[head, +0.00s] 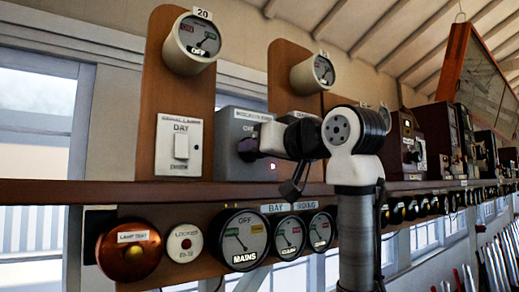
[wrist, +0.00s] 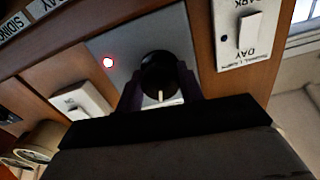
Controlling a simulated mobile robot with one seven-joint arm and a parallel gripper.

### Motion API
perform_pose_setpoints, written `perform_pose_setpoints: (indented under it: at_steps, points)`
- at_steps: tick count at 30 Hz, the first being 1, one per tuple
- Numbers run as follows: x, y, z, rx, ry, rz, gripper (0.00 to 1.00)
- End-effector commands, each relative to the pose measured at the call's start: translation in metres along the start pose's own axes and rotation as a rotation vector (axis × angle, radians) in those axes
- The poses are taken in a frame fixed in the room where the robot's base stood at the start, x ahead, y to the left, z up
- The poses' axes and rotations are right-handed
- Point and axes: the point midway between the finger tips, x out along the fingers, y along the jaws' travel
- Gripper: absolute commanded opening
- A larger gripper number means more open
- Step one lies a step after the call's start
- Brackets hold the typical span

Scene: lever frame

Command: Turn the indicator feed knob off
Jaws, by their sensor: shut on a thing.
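The indicator feed knob (wrist: 157,72) is round and black, with a pale pointer mark, on a grey panel. In the head view the same knob (head: 247,150) shows as a dark round shape on the front of a grey box (head: 228,128) above the shelf. My gripper (wrist: 160,88) has one finger on each side of the knob and is shut on it. In the head view my gripper (head: 264,142) reaches the knob from the right and hides part of the box front. The label above the knob is too small to read surely.
A red lamp (wrist: 108,62) glows on the panel beside the knob. A white DAY switch (head: 180,145) is left of the box. A wooden shelf (head: 130,192) runs below, with several round dials, including the MAINS dial (head: 240,238), under it.

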Motion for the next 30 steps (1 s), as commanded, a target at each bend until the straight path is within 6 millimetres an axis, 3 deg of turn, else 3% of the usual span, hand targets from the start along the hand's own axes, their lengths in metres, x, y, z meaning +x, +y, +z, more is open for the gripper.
perform_pose_setpoints:
  at_steps: [12, 30]
  points:
    - [-0.0003, 0.0004, -0.0004, -0.245, 0.001, 0.0, 0.15]
    - [-0.0003, 0.0002, -0.0006, -0.303, 0.002, -0.001, 0.15]
